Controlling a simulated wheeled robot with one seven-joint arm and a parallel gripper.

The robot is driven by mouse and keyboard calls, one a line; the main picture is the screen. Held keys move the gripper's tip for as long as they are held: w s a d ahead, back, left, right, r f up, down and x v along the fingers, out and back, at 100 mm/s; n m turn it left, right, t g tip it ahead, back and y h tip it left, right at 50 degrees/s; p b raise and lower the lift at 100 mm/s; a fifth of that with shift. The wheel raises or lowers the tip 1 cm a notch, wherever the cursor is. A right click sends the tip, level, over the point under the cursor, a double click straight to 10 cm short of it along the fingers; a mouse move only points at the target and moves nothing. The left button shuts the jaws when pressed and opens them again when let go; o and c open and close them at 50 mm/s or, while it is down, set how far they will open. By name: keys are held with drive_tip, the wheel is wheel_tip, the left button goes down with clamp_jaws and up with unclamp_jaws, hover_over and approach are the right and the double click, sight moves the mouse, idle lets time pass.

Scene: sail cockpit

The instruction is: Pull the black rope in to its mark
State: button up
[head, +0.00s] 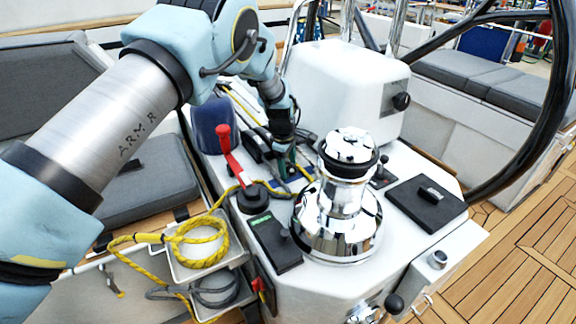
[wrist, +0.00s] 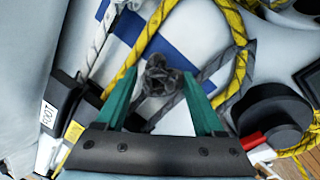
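In the wrist view the dark grey-black rope (wrist: 210,70) runs across the white deck, with a bunched part or knot (wrist: 162,78) between my fingers. My gripper (wrist: 158,78) has two green fingers standing apart on either side of that bunch; I see no firm squeeze on it. In the head view my gripper (head: 286,165) points down at the deck behind the chrome winch (head: 338,215), and the rope there is mostly hidden by it. A dark rope coil (head: 215,290) hangs in the lower side pocket. I cannot make out a mark on the rope.
A yellow rope (wrist: 240,50) passes close to my fingers and lies coiled in the upper pocket (head: 198,240). A red-handled lever (head: 228,152) stands left of my gripper. A black clutch labelled FOOT (wrist: 55,120) is at the wrist view's left. A black wheel rim (head: 535,120) is at right.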

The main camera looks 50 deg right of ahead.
clamp_jaws()
idle(0.3)
idle(0.4)
